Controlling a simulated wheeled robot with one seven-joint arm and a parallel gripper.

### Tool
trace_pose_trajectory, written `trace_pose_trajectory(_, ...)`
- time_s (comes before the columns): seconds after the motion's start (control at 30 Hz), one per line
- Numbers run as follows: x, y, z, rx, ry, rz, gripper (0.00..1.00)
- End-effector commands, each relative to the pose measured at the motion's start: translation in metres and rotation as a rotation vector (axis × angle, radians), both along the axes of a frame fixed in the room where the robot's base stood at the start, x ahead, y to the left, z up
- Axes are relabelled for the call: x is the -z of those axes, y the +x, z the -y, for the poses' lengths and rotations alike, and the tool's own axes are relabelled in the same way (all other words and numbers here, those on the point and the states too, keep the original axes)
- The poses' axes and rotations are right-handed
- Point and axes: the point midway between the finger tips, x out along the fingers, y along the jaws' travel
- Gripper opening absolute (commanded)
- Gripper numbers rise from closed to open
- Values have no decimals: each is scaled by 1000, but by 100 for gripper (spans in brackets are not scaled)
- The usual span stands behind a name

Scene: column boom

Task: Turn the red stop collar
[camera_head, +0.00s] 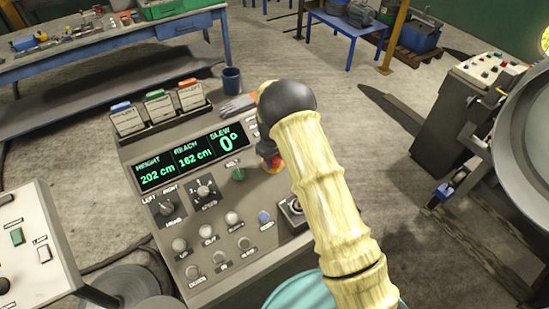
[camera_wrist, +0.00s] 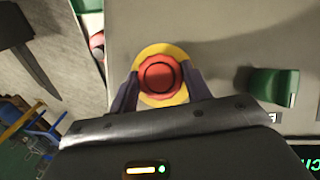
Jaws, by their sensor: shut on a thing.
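The red stop collar (camera_wrist: 160,77) shows in the wrist view as a round red button with a dark ring mark, on a yellow base ring. My gripper (camera_wrist: 160,84) has one dark finger on each side of it and is shut on it. In the head view only a small red and yellow part of the stop collar (camera_head: 272,163) shows beside my arm, which covers the rest. The fingers are hidden there. The collar sits on the grey control console (camera_head: 215,262).
A green belt knob (camera_head: 238,175) stands close by on the console; it also shows in the wrist view (camera_wrist: 274,87). The display (camera_head: 190,157) reads height 202 cm, reach 162 cm, slew 0°. A card rack (camera_head: 160,110), grey gloves (camera_head: 238,106) and a blue mug (camera_head: 232,80) are behind.

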Motion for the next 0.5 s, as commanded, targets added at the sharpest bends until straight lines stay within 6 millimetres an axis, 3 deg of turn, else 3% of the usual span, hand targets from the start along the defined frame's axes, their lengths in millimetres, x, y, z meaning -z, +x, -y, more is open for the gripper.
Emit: trace_pose_trajectory(0.5, 2, 3, 3, 190, 97, -62, 25)
